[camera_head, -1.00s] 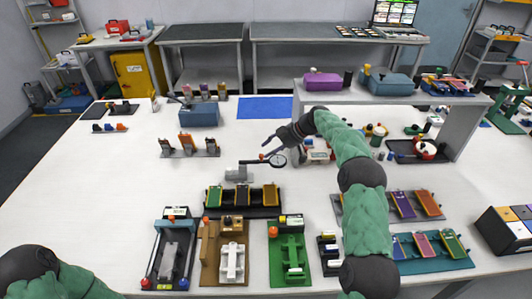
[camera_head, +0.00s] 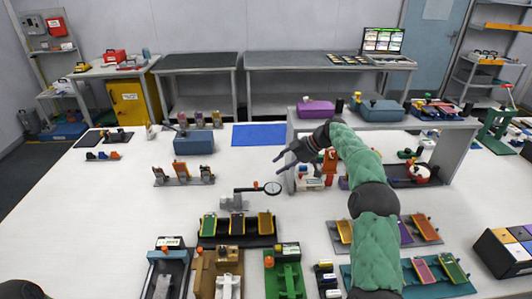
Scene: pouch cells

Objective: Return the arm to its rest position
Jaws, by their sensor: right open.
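My right arm (camera_head: 352,160) comes in from the lower right and reaches over the white table. Its dark right gripper (camera_head: 281,164) points left, open and empty, in front of the shelf's left side. A magnifying glass on a grey stand (camera_head: 237,201) is on the table below and left of the gripper, apart from it in the picture. My left arm shows only as a dark rounded part at the bottom left corner, and the left gripper is out of view.
A raised grey shelf (camera_head: 461,125) carries a purple case (camera_head: 316,109) and a teal case (camera_head: 380,110). A black rack of coloured cells (camera_head: 236,240) and several fixtures fill the front.

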